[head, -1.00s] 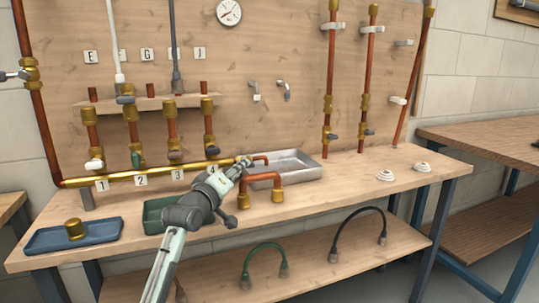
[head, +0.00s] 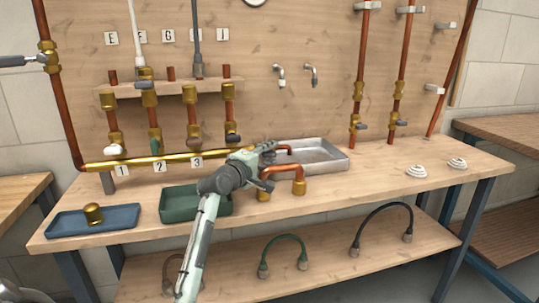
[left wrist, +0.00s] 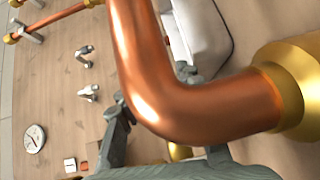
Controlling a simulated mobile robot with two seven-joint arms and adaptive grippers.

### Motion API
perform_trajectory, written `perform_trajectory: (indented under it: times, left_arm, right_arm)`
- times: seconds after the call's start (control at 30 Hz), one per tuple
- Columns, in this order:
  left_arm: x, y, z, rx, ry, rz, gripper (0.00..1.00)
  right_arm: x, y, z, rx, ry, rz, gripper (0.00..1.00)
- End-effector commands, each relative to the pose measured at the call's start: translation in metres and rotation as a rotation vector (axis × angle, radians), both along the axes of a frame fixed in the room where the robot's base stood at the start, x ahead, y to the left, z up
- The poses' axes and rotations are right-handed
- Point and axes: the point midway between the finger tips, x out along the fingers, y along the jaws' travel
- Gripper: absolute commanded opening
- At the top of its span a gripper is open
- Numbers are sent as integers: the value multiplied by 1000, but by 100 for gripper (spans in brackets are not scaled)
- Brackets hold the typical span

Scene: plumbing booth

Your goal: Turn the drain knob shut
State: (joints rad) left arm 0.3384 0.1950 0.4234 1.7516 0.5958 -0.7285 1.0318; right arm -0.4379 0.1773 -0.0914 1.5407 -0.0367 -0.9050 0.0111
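My left gripper (head: 268,149) reaches over the bench to the right end of the brass manifold pipe (head: 140,160), by the metal tray. The drain knob cannot be made out; the gripper covers the pipe's end. In the left wrist view, a thick copper bend (left wrist: 165,105) crosses close to the camera, in front of the left gripper (left wrist: 152,98). Its grey fingers show on both sides of the bend, apart, and whatever lies between their tips is hidden. My right gripper is not in view.
The copper U-pipe (head: 283,170) with brass ends stands just right of my left gripper. Behind is the metal tray (head: 335,160). A green tray (head: 180,206) and a blue tray (head: 75,225) lie left. The bench's right part is mostly clear, with two white discs (head: 416,171).

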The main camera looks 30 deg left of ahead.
Motion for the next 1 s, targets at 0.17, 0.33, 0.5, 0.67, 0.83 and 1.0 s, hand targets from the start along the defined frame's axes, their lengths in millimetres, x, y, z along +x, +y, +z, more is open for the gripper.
perform_trajectory:
  times: [0.17, 0.33, 0.5, 0.67, 0.83, 1.0]
  left_arm:
    - [0, 0, 0, 1, 0, 0, 35]
    - [0, 0, 0, 1, 0, 1, 19]
    - [0, 0, 0, 0, 0, 0, 0]
    - [0, 0, 0, 3, 2, 0, 0]
    - [1, -1, 1, 25, 26, -1, 0]
    - [1, -1, 1, 79, 89, -2, 0]
  right_arm:
    - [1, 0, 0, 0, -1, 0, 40]
    - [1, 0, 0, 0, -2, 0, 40]
    - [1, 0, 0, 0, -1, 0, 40]
    - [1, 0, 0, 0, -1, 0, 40]
    - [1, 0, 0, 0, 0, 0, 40]
    - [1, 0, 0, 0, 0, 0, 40]
